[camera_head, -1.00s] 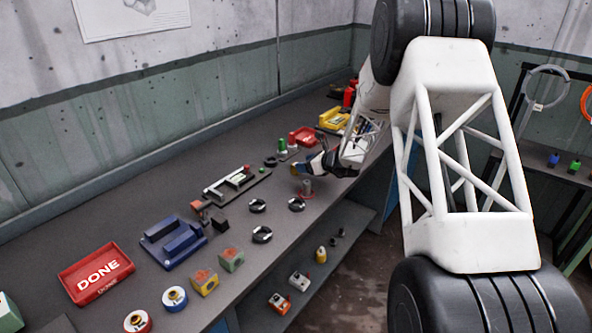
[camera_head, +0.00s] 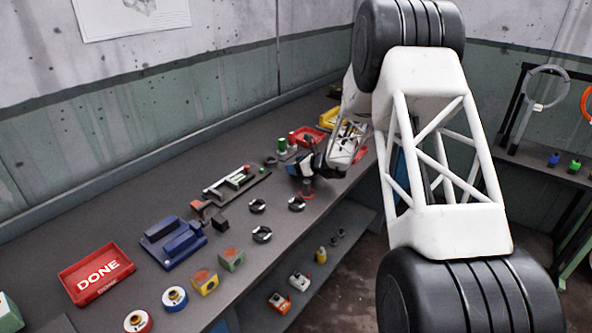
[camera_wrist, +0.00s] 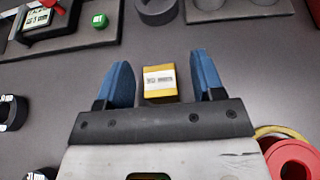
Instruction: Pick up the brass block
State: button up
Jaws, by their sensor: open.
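A yellow, brass-coloured block (camera_wrist: 160,83) with a pale label lies on the grey bench between the fingertips of my gripper (camera_wrist: 165,80) in the wrist view. The two blue fingers are apart, with a clear gap on each side of the block. In the head view my gripper (camera_head: 304,170) is low over the bench near its front edge. There the block cannot be made out behind the gripper and arm.
A black ring (camera_wrist: 156,10) lies just beyond the block. A red round part (camera_wrist: 292,160) is close at the lower right. In the head view a red DONE tray (camera_head: 78,283) and a blue fixture (camera_head: 172,242) stand on the left.

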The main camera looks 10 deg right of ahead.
grip_shut()
dwell(0.4)
jog(key=shift+r, duration=0.1)
jog(key=shift+r, duration=4.95)
jog(key=shift+d, duration=0.15)
